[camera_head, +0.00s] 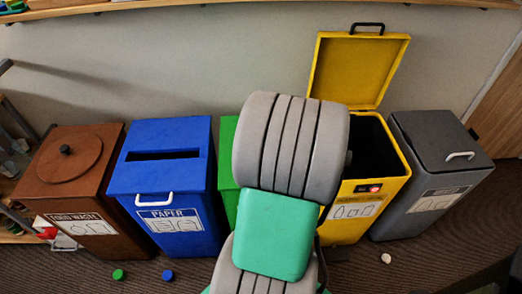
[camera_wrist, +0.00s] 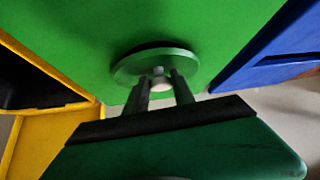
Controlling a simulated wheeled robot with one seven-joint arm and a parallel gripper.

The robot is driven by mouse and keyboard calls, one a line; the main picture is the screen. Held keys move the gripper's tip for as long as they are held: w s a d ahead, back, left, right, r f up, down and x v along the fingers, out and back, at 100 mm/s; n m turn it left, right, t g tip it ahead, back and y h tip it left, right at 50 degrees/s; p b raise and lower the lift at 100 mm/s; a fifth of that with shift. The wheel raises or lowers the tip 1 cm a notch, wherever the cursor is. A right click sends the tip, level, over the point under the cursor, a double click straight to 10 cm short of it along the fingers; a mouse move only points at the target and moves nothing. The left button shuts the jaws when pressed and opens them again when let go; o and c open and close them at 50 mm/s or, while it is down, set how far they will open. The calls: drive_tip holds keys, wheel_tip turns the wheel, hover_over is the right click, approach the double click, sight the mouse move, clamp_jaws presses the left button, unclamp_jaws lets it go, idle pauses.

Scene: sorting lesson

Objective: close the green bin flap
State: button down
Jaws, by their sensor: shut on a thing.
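The green bin (camera_head: 227,152) stands between the blue and yellow bins, mostly hidden by my arm in the head view. Its flat green surface (camera_wrist: 90,30) fills the top of the wrist view. The green flap (camera_wrist: 125,70) is a round disc on that surface, with a dark crescent gap along its upper edge. My gripper (camera_wrist: 160,88) is at the disc, its two dark fingers on either side of a small pale knob (camera_wrist: 160,84), shut on it. The fingertips and the flap are hidden in the head view.
The yellow bin (camera_head: 400,165) has its lid (camera_head: 352,70) raised upright. The blue paper bin (camera_head: 190,190), brown food waste bin (camera_head: 100,190) and grey bin (camera_head: 425,140) are closed. A green cap (camera_head: 118,274), a blue cap (camera_head: 168,275) and a pale piece (camera_head: 386,258) lie on the floor.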

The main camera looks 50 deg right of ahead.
drive_tip(key=shift+s+a+f+t+h+b, duration=0.2)
drive_tip(key=shift+f+t+h+b, duration=0.1)
drive_tip(key=shift+f+b, duration=0.5)
drive_tip(key=shift+s+a+f+t+h+b, duration=0.1)
drive_tip(key=shift+a+f+t+h+b, duration=0.15)
drive_tip(key=shift+f+b, duration=0.55)
drive_tip(key=shift+r+b, duration=0.1)
drive_tip(key=shift+b, duration=0.2)
drive_tip(key=shift+s+a+f, duration=0.15)
drive_tip(key=shift+f, duration=0.05)
drive_tip(key=c, duration=1.1)
unclamp_jaws()
drive_tip(key=shift+o, duration=0.2)
drive_tip(key=shift+h, duration=0.25)
drive_tip(key=v, duration=0.2)
drive_tip(key=p+v, duration=0.1)
drive_tip(key=v, duration=0.2)
drive_tip(key=d+v, duration=0.1)
drive_tip(key=v, duration=0.2)
drive_tip(key=shift+r+p, duration=0.3)
drive_tip(key=shift+r, duration=0.1)
